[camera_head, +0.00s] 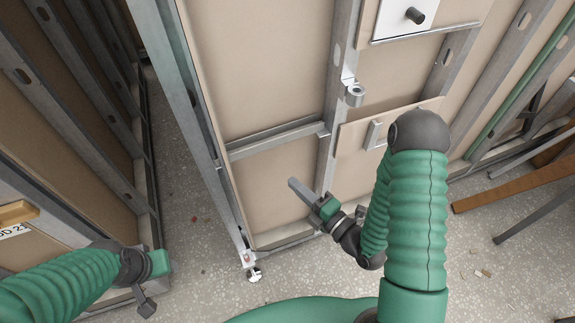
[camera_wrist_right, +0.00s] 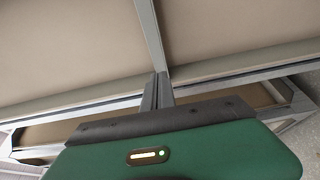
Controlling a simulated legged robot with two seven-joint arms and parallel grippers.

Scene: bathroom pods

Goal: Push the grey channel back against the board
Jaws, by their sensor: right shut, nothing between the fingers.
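The grey channel (camera_head: 278,138) is a short metal rail crossing the beige board (camera_head: 262,70) and meeting an upright stud (camera_head: 329,150) at its right end. Any gap between channel and board is too small to judge. My right gripper (camera_head: 294,185) is shut and empty, below the channel in the head view, pointing left. In the right wrist view its fingers (camera_wrist_right: 158,90) point to where a narrow metal strip (camera_wrist_right: 151,35), likely the channel, meets a crossing rail. Contact cannot be told. My left gripper (camera_head: 146,306) is low at the left, its finger opening unclear.
A metal ring bracket (camera_head: 355,94) projects from the stud. A small board piece with a handle (camera_head: 375,135) is to the right. Another framed panel (camera_head: 75,110) stands at the left, with speckled floor (camera_head: 190,220) between. Loose bars (camera_head: 515,185) lie at the right.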

